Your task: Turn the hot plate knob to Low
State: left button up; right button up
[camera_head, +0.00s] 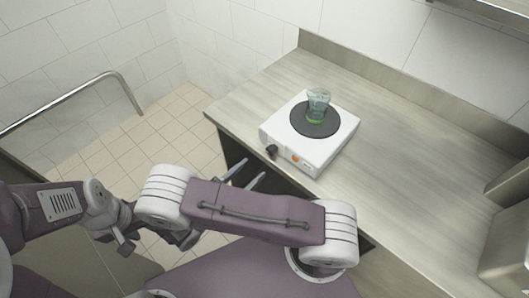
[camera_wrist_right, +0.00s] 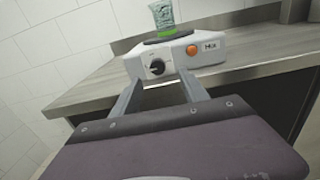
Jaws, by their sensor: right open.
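The white hot plate (camera_head: 335,150) stands near the front left corner of the steel counter. Its black knob (camera_head: 272,151) is on the front face, left of an orange button or light. In the right wrist view the knob (camera_wrist_right: 157,67) has a pale mark, but its setting is too small to read. My right gripper (camera_head: 253,169) is open and empty, in front of the counter edge. In the right wrist view its fingers (camera_wrist_right: 160,84) point at the knob, which shows beyond and between them, apart. My left arm's end (camera_head: 125,240) is at the left; its jaws are unclear.
A clear cup with a green base (camera_head: 318,104) stands on the dark round heating plate (camera_head: 302,122). The counter (camera_head: 410,150) is bare to the right of the hot plate. A metal rail (camera_head: 75,95) is at the left. A steel box (camera_head: 505,250) is at the right edge.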

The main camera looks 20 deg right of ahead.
aim_at(269, 152)
jog(key=p+x, duration=0.1)
jog(key=x, duration=0.7)
jog(key=shift+w+d+p, duration=0.15)
jog(key=shift+w+p, duration=0.15)
jog(key=shift+w+d+f, duration=0.1)
jog(key=shift+w+d, duration=0.05)
grip_shut()
